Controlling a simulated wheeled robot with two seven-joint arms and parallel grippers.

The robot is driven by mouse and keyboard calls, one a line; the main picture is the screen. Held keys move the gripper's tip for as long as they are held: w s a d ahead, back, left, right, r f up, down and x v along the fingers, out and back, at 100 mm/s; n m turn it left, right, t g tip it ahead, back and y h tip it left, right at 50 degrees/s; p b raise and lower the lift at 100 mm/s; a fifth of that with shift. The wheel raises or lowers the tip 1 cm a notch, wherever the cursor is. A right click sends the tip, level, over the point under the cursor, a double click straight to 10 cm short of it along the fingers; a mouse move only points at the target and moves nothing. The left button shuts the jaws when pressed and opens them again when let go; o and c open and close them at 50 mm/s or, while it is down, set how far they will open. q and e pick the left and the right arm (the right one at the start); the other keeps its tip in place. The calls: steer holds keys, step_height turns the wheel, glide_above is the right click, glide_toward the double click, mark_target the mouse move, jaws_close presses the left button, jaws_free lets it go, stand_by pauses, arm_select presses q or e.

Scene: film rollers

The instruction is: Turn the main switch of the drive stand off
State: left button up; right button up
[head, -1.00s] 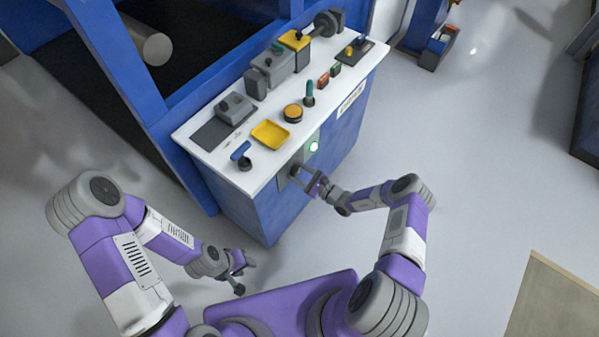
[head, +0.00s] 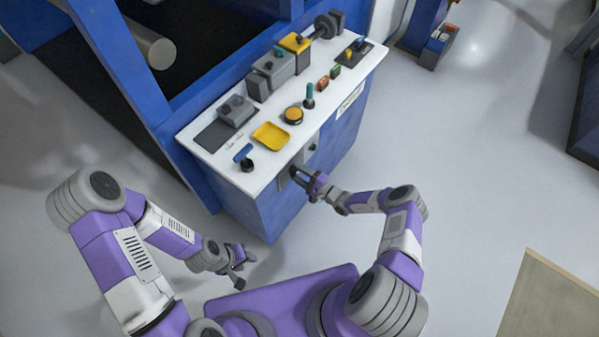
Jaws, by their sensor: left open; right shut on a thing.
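The drive stand (head: 250,207) is a blue cabinet with a white top. On its front face, a grey switch plate (head: 284,180) carries the main switch, whose handle is mostly hidden by my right gripper. A small dark green lamp (head: 313,147) sits up and to the right of it and is unlit. My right gripper (head: 299,177) is at the plate, shut on the switch handle. My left gripper (head: 240,268) is open and empty, low in front of the stand and apart from it.
The white top holds a blue-handled lever (head: 243,153), a yellow tray (head: 271,136), an orange button (head: 293,115), a teal-handled lever (head: 310,95) and grey blocks. A blue machine frame (head: 120,75) stands behind.

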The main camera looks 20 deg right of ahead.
steer(key=shift+n, duration=0.7)
steer(key=o, duration=1.1)
steer(key=shift+c, duration=0.2)
steer(key=shift+d, duration=0.1)
steer(key=p+v, duration=0.1)
steer(key=v, duration=0.6)
steer(key=shift+s+d+p, duration=0.15)
steer(key=shift+s+p, duration=0.1)
steer(key=shift+p, duration=0.1)
